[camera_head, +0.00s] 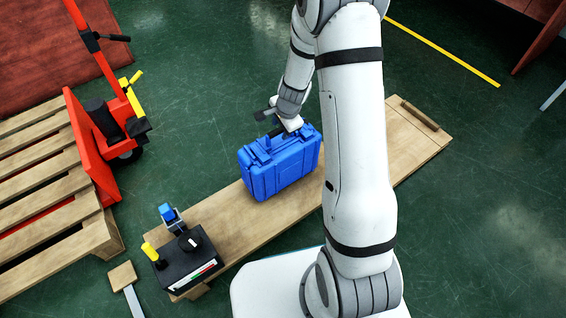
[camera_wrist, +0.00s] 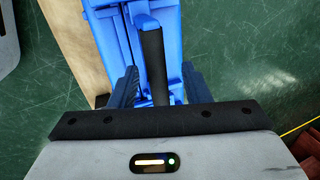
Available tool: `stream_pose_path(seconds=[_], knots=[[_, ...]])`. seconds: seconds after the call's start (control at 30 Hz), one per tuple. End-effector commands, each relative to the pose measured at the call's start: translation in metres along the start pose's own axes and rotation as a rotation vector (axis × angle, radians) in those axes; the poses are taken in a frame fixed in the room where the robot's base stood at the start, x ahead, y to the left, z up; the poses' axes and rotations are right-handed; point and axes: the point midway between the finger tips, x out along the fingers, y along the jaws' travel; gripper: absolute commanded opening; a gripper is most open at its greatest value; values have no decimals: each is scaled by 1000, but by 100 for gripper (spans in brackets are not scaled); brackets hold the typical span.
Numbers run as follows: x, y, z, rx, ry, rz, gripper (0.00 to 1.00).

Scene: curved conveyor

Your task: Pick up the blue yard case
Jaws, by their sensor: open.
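The blue yard case (camera_head: 280,170) stands upright on a wooden plank bench in the head view. In the wrist view the blue case (camera_wrist: 178,50) fills the upper middle, with its dark handle (camera_wrist: 153,62) running towards me. My gripper (camera_wrist: 154,88) is open, with one dark finger on each side of the handle. In the head view my gripper (camera_head: 283,128) is at the top of the case, partly hidden by my wrist. I cannot tell whether the fingers touch the handle or the case.
A wooden pallet (camera_head: 45,185) and red pallet jack (camera_head: 92,150) stand left. Green floor is clear behind the bench.

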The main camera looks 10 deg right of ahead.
Motion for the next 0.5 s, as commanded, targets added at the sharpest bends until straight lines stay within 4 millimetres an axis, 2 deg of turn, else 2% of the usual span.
stream_pose_path(seconds=[0.03, 0.1, 0.37, 0.5], knots=[[14, 2, 0, 0, 0, 1, 43], [21, 1, 1, 0, -1, 1, 43], [20, 0, 1, 0, -1, 0, 42], [20, 0, 1, -1, -1, 0, 31]])
